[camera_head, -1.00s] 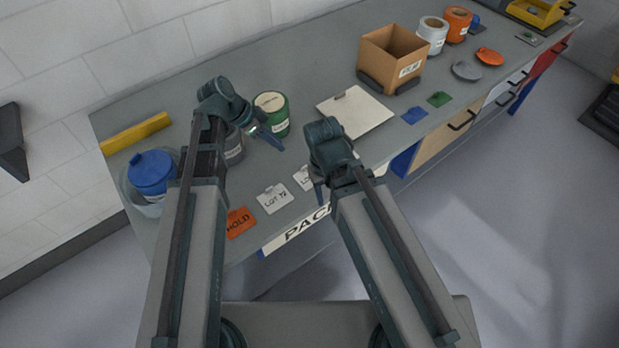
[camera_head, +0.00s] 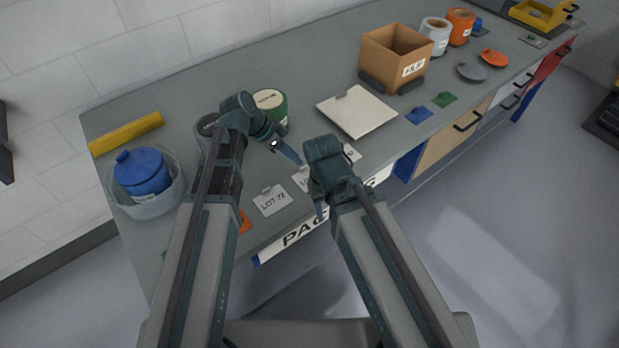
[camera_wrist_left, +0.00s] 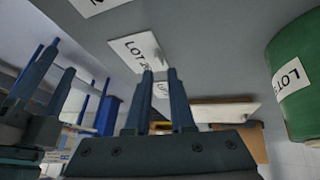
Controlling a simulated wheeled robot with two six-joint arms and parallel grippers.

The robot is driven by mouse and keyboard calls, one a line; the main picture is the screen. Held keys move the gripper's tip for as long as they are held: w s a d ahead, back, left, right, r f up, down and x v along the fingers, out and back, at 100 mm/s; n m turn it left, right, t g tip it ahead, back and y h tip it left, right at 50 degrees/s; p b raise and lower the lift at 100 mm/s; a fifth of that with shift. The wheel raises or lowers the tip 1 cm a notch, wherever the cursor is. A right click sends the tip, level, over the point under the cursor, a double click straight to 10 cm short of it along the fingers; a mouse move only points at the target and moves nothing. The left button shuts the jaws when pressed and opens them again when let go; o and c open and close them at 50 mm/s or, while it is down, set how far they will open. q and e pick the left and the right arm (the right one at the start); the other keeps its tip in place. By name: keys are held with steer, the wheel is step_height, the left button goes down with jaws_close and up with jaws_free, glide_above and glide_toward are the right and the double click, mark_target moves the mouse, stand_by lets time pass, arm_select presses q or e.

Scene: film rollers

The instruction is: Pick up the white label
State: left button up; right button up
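Several white labels lie along the front of the table. One, marked LOT 72 (camera_head: 272,200), is in full view. A second white label (camera_head: 301,180) lies to its right, partly hidden by my right arm, and a third (camera_head: 352,153) shows beyond that arm. My left gripper (camera_head: 292,156) is open and empty above the table near these labels. In the left wrist view, its parted fingers (camera_wrist_left: 160,78) overlap the lower edge of a white LOT label (camera_wrist_left: 138,47); contact cannot be told. My right gripper (camera_head: 319,210) hangs at the table's front edge; its fingers look parted and empty in the left wrist view (camera_wrist_left: 48,70).
A green roll (camera_head: 275,107) stands behind my left gripper. An orange label (camera_head: 244,222) is partly hidden by my left arm. A pale board (camera_head: 357,111) and a cardboard box (camera_head: 395,55) lie to the right.

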mark_target(305, 166)
arm_select(q)
steer(key=b+x, duration=0.3)
steer(key=x, duration=0.1)
steer(key=shift+d+f, duration=0.1)
steer(key=shift+f, duration=0.2)
steer(key=shift+r, duration=0.1)
jaws_close()
